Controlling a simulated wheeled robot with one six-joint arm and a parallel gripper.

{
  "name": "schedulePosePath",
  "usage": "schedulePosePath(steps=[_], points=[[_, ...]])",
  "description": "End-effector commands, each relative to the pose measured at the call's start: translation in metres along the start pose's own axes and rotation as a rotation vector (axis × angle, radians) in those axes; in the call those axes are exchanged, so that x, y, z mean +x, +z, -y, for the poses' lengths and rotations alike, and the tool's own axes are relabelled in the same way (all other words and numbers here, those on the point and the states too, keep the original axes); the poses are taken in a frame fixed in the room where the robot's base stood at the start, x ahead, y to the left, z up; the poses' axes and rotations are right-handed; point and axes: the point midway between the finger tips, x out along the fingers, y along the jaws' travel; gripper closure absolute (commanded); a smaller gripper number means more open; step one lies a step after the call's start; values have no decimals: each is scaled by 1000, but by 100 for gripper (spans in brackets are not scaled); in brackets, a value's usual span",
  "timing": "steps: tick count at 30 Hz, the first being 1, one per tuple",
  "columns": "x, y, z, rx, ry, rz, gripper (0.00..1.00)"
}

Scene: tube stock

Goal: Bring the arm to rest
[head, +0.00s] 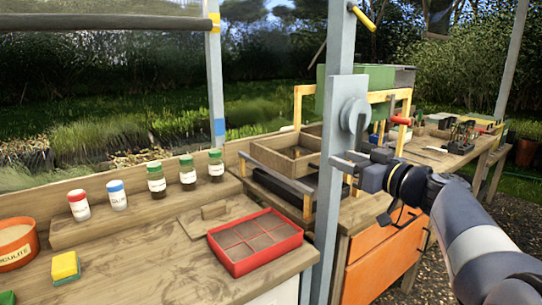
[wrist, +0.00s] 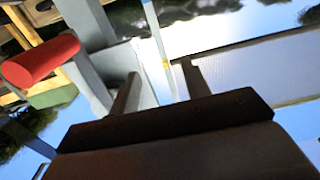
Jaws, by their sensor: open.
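My arm (head: 470,230) reaches in from the lower right in the head view. My gripper (head: 345,163) points left, close to the grey upright post (head: 326,185); I cannot tell whether it touches. In the wrist view the two dark fingers of my gripper (wrist: 158,82) stand apart with nothing between them. The wrist view is tilted.
A grey plate with a round knob (head: 352,115) is on the post just above my gripper. A red handle (head: 400,121) is behind it. A red divided tray (head: 255,241), several capped jars and a yellow-green sponge (head: 66,266) stand on the left bench.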

Motion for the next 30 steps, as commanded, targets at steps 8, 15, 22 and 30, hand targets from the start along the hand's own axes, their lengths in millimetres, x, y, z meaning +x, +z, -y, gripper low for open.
schedulePosePath(steps=[8, 15, 22, 30], points=[[0, -12, 4, 65, 0, 1, 55], [0, -18, 8, 116, -1, 0, 55], [0, -23, 10, 161, 0, 0, 55], [0, -26, 12, 204, 0, 1, 55]])
